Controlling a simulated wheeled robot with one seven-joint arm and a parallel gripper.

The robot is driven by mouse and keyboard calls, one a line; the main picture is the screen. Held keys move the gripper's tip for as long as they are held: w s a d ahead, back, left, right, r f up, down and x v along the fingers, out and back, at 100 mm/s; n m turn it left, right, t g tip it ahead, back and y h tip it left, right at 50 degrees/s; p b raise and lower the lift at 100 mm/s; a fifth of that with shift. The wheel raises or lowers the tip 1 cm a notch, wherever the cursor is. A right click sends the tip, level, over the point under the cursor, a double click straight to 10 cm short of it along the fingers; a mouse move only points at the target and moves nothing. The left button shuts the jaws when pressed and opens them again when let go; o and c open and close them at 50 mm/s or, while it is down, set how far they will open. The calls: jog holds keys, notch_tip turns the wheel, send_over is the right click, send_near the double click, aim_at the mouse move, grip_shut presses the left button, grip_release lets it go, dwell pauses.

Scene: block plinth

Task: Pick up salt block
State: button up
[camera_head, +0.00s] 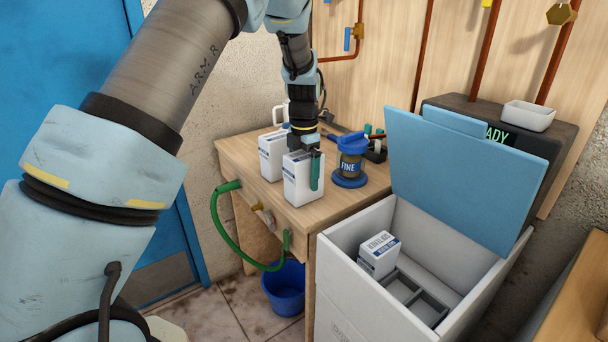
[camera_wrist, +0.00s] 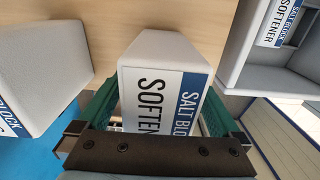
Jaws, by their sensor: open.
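A white salt block (camera_head: 298,184) with a blue label stands upright on the wooden bench, near its front edge. My gripper (camera_head: 306,170) is over it, pointing down, with one green finger along its right side; the other finger is hidden. In the wrist view the block (camera_wrist: 165,75) lies between the two open green fingers of my gripper (camera_wrist: 160,100), its SOFTENER label facing the camera. A second salt block (camera_head: 270,158) stands just behind and left; it shows at the left of the wrist view (camera_wrist: 40,60). A third salt block (camera_head: 380,252) sits inside the open white bin.
The white bin (camera_head: 340,290) with a raised blue lid (camera_head: 455,165) stands right of the bench (camera_head: 240,150), with dark divided slots inside. A blue-lidded FINE container (camera_head: 350,160) is right of my gripper. A green hose (camera_head: 225,228) loops at the front; a blue bucket (camera_head: 284,290) is below.

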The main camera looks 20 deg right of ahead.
jog(key=shift+f, duration=0.15)
jog(key=c, duration=1.2)
